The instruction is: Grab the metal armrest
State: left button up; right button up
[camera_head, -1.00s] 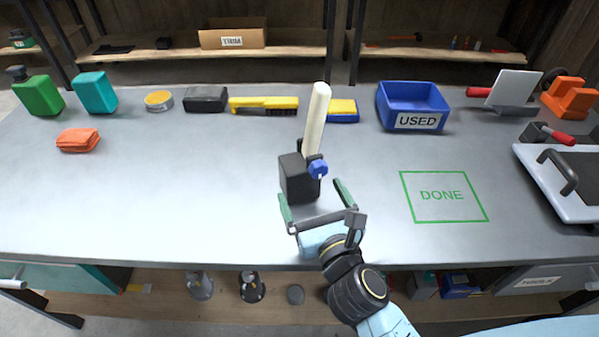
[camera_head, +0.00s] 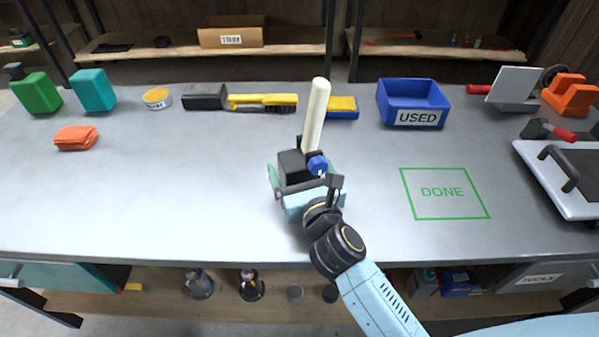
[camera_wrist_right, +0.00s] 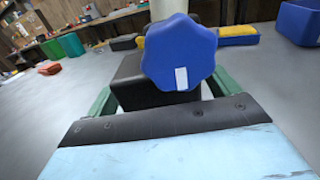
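I see no part plainly marked as a metal armrest. A black block (camera_head: 296,165) stands on the bench with a cream-white post (camera_head: 317,112) rising from it and a blue knob (camera_head: 317,165) on its near side. In the right wrist view the blue knob (camera_wrist_right: 180,55) hides much of the black block (camera_wrist_right: 133,85). My right gripper (camera_head: 304,180) is at the block, its green fingers on either side of it. The fingers look open around the block; whether they touch it is hard to see. My left gripper is not in view.
A blue bin (camera_head: 412,103) marked USED and a yellow brush (camera_head: 262,103) stand behind. The green DONE outline (camera_head: 442,193) to the right is empty.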

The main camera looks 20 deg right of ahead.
jog(key=c, duration=1.2)
jog(key=shift+r, duration=0.1)
jog(key=shift+c, duration=0.9)
jog(key=shift+r, duration=0.2)
